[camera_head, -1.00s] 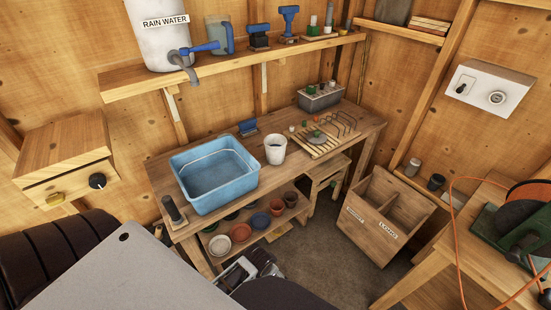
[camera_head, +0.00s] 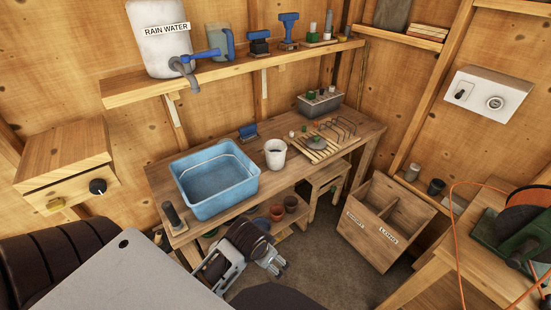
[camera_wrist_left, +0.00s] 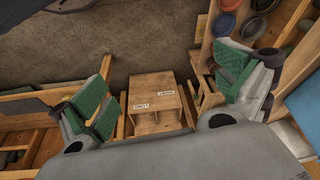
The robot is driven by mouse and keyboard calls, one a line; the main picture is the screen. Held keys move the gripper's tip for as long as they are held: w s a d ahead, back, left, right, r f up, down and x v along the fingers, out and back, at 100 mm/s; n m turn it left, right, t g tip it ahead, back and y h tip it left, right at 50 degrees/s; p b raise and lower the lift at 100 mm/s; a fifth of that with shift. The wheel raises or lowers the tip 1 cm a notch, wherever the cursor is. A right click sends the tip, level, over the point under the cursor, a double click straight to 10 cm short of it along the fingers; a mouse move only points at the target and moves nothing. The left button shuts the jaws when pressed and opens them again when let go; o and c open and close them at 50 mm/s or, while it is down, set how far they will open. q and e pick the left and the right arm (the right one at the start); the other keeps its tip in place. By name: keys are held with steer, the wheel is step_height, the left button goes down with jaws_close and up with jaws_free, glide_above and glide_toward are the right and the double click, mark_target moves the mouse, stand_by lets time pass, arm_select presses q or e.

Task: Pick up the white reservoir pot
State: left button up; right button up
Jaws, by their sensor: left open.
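The white reservoir pot (camera_head: 275,153) stands upright on the workbench (camera_head: 240,140), right of the blue basin, with a dark opening at its top. My left gripper (camera_head: 277,265) is below and in front of the bench, well apart from the pot. In the left wrist view my left gripper (camera_wrist_left: 165,92) has its green-padded fingers spread wide with nothing between them. The pot does not show in the left wrist view. My right gripper is in neither view.
The blue basin (camera_head: 214,181) is left of the pot, and a slatted rack (camera_head: 318,149) is to its right. Terracotta pots (camera_head: 277,211) sit on the lower shelf, partly hidden by my arm. A divided wooden box (camera_head: 385,221) stands on the floor at right.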

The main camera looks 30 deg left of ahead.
arm_select(q)
steer(key=w+a+r+m+t+y, duration=0.2)
steer(key=w+a+m+y, duration=0.1)
steer(key=w+m, duration=0.5)
steer(key=w+a+r+m+t+y, duration=0.2)
steer(key=w+a+m+y, duration=0.1)
steer(key=w+m, duration=0.5)
steer(key=w+a+r+m+t+y, duration=0.2)
steer(key=w+a+r+m+y, duration=0.1)
steer(key=w+m, duration=0.5)
steer(key=shift+a, duration=0.45)
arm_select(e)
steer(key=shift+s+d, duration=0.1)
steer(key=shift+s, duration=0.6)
